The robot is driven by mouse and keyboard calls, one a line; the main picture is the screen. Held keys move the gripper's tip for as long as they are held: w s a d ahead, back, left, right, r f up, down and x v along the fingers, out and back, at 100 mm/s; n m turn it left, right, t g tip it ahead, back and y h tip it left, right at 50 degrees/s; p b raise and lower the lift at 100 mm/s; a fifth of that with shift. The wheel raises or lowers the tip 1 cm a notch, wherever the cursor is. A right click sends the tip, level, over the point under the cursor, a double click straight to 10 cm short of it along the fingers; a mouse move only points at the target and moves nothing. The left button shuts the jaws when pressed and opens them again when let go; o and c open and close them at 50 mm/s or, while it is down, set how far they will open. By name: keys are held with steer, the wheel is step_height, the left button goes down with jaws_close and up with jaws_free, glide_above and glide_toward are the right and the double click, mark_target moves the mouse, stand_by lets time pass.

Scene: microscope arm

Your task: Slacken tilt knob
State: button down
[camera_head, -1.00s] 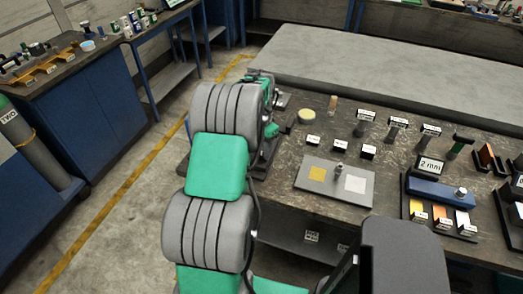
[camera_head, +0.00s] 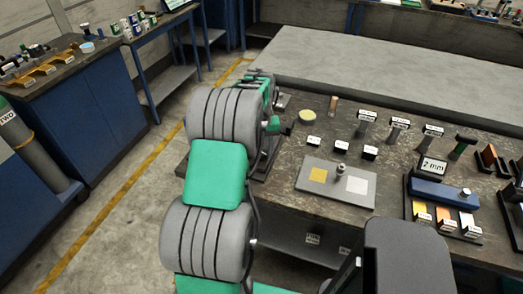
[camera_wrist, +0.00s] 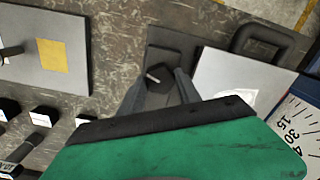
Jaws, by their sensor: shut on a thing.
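In the wrist view, my gripper (camera_wrist: 160,84) has a grey finger on each side of a dark knob (camera_wrist: 157,98) with a small light pin. It is shut on this knob, which appears to be the tilt knob. A white dial plate with degree marks (camera_wrist: 291,128) is at the right, next to a pale panel with a dark handle (camera_wrist: 262,38). The green and black body of my gripper fills the lower wrist view. In the head view my arm hides most of the microscope stand, and the knob cannot be made out.
On the bench, a grey plate (camera_head: 313,189) with yellow and white squares lies to the right of my arm. Behind it stand small labelled blocks and a yellow round piece (camera_head: 306,116). A blue holder (camera_head: 443,191) with coloured samples is further right.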

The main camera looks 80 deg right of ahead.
mark_target(261, 152)
steer(key=shift+n, duration=0.7)
steer(key=c, duration=0.8)
jaws_free()
steer(key=shift+c, duration=0.2)
step_height(261, 152, up, 8)
steer(key=shift+f+b, duration=0.1)
steer(key=shift+b, duration=0.45)
